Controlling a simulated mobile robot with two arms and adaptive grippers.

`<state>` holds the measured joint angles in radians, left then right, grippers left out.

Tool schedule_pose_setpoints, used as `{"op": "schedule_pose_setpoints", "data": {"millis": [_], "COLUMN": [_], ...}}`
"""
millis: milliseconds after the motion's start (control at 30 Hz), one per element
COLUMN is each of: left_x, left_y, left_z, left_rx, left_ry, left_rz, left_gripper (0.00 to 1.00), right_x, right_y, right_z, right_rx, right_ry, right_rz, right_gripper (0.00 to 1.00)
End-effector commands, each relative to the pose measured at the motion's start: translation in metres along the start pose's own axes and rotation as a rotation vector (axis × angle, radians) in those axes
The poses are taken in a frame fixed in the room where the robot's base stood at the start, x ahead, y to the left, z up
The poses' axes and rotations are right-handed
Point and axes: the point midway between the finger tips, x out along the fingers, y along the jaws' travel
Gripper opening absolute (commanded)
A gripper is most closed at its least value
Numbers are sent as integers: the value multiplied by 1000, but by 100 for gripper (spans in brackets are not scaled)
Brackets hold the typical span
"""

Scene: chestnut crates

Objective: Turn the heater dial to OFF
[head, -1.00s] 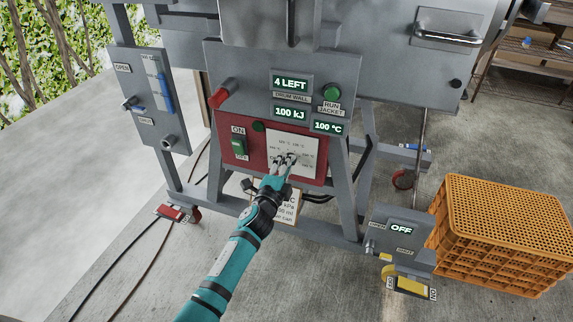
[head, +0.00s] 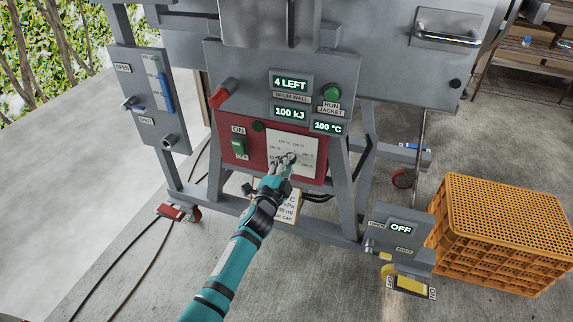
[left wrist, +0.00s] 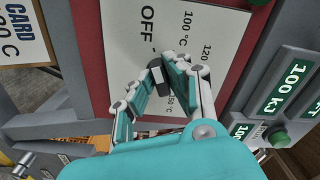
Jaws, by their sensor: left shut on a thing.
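The heater dial (left wrist: 158,73) is a dark knob on a white plate (left wrist: 120,30) set in a red panel. The plate carries OFF and several temperature marks. In the left wrist view my left gripper (left wrist: 162,76) is shut on the dial, one finger on each side, hiding much of it. In the head view my left gripper (head: 284,161) covers the dial on the plate (head: 303,146). Which mark the dial points at is hidden. My right gripper is not in view.
A green ON switch (head: 240,147) sits left of the plate. A red lever (head: 222,94), green button (head: 331,92) and lit displays (head: 290,113) are above. An orange crate (head: 500,230) stands at right. The floor (head: 60,190) at left is mostly clear.

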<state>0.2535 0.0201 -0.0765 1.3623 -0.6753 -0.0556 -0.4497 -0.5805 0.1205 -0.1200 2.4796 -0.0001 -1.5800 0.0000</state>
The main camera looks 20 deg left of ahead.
Motion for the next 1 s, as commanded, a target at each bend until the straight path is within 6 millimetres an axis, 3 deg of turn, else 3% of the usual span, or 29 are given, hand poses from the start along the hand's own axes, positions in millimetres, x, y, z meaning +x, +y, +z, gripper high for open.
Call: {"op": "schedule_pose_setpoints", "data": {"millis": [33, 200, 567, 1000], "left_x": [-1, 0, -7, -92], "left_y": [2, 1, 1, 2], "left_z": [1, 1, 1, 1], "left_rx": [-3, -2, 1, -1], "left_ry": [-3, -2, -1, -2], "left_rz": [3, 3, 2, 4], "left_gripper": [16, 37, 37, 37], "right_x": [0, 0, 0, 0], "right_y": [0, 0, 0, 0], "right_z": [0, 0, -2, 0], "right_rx": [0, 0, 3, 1], "right_ry": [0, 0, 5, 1], "right_rz": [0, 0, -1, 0], "right_gripper": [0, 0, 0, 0]}}
